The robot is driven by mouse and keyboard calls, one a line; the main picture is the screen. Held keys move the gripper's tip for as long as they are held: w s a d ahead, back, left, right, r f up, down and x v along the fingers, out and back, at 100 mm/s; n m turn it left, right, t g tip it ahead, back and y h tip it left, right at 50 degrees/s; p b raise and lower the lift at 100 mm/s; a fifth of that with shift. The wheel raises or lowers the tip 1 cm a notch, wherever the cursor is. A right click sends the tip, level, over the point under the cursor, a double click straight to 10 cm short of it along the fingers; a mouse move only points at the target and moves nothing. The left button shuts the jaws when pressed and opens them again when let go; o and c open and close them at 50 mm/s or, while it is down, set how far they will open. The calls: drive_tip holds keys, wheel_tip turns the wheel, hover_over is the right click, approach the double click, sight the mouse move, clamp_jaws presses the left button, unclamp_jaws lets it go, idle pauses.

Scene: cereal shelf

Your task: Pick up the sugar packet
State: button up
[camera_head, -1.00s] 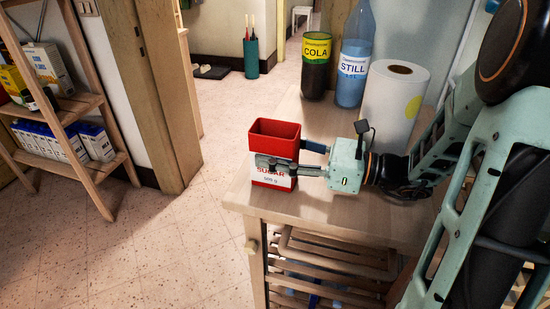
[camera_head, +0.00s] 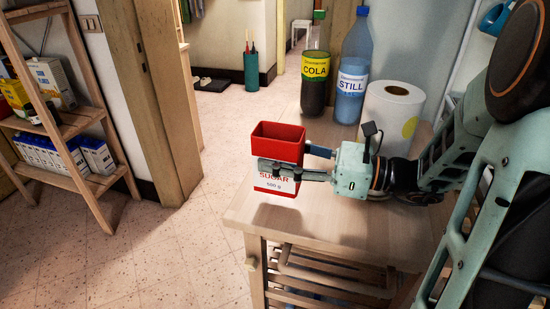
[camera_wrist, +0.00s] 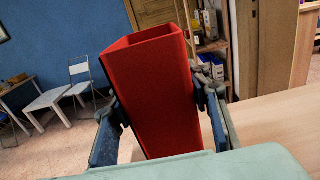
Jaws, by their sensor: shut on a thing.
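The sugar packet (camera_head: 277,145) is a red box with an open-looking top and a white label with "SUGAR 500 g" low on its front. My gripper (camera_head: 290,162) is shut on it, with one finger across its front and the other at its back. The packet is upright and appears raised above the table, with a shadow below it. In the wrist view the red packet (camera_wrist: 150,92) stands between the two fingers of my gripper (camera_wrist: 160,115), tilted slightly in the picture.
The wooden table (camera_head: 330,232) is under the packet. A cola bottle (camera_head: 315,85), a still water bottle (camera_head: 352,75) and a paper roll (camera_head: 390,112) stand behind my gripper. A wooden shelf (camera_head: 80,118) with boxes stands at the left, across open floor.

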sight(301, 144)
drive_tip(key=s+r, duration=0.1)
drive_tip(key=s+d+r+p, duration=0.1)
drive_tip(key=r, duration=0.1)
drive_tip(key=s+d+r+p, duration=0.1)
drive_tip(key=r, duration=0.1)
drive_tip(key=shift+s+d+r, duration=0.1)
drive_tip(key=shift+d, duration=0.1)
drive_tip(key=s+d+r+p, duration=0.2)
drive_tip(key=s+d+r, duration=0.1)
drive_tip(key=s+d, duration=0.2)
drive_tip(key=shift+s+r, duration=0.25)
drive_tip(key=shift+s, duration=0.8)
drive_tip(key=shift+d, duration=0.1)
